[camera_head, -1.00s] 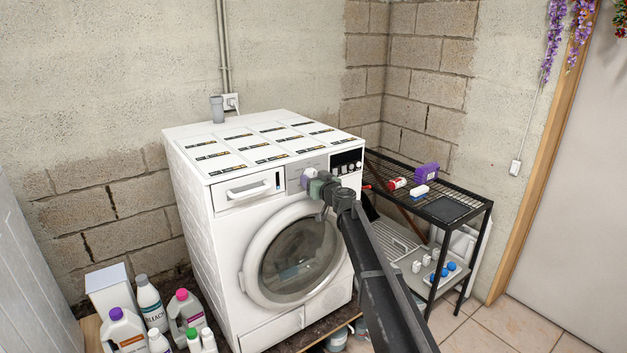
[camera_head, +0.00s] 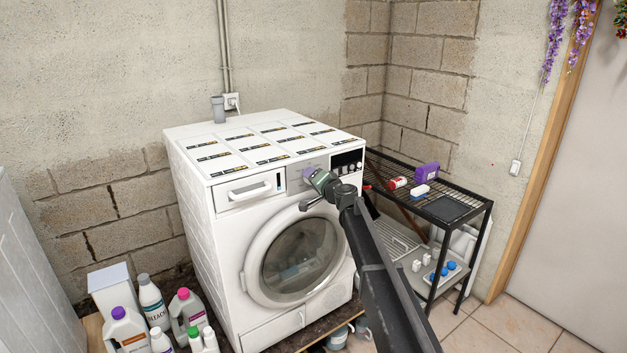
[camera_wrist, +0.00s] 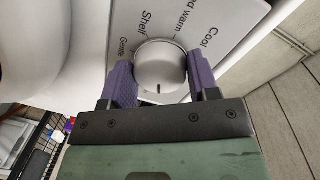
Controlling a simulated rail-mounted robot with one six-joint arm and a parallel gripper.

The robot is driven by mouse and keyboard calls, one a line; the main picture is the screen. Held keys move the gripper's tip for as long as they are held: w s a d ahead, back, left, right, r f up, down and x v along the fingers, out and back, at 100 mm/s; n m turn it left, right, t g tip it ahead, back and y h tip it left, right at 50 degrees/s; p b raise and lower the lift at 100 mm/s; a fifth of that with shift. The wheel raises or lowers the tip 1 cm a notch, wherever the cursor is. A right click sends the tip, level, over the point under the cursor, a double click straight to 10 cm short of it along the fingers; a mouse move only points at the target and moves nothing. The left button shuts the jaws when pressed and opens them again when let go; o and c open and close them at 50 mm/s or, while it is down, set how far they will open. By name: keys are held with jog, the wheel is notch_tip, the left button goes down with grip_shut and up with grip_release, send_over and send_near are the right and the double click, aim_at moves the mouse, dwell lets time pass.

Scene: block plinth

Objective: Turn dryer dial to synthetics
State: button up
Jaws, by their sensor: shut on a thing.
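The white dryer (camera_head: 225,205) stands against the wall with its control panel at the top front. In the wrist view the round white dial (camera_wrist: 160,62) sits on the grey panel between my gripper's purple fingers (camera_wrist: 161,80), which are shut on its sides. A short dark mark on the dial points to the bottom of that view, toward my gripper. The panel labels "Gentle", "Shelf", part of "and warm" and "Cool" show around it; other labels are hidden or cut off. In the head view my gripper (camera_head: 308,177) reaches the panel and hides most of the dial.
A black wire shelf (camera_head: 455,190) with a purple box (camera_head: 427,174) stands right of the dryer. Several detergent bottles (camera_head: 152,303) stand at the lower left. The round door (camera_head: 298,255) is below my gripper. The tiled floor at right is clear.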

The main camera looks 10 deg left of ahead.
jog(key=m, duration=0.6)
jog(key=m+y, duration=0.1)
jog(key=m, duration=0.4)
jog(key=shift+d+r+m+g, duration=0.1)
jog(key=shift+r+m+g, duration=0.1)
jog(key=shift+m+g, duration=0.15)
dwell(0.5)
jog(key=o, duration=0.9)
jog(key=shift+m, duration=0.25)
jog(key=shift+o, duration=0.2)
jog(key=v, duration=1)
jog(key=shift+s+d+p, duration=0.25)
jog(key=shift+d+p, duration=0.05)
jog(key=shift+p, duration=0.05)
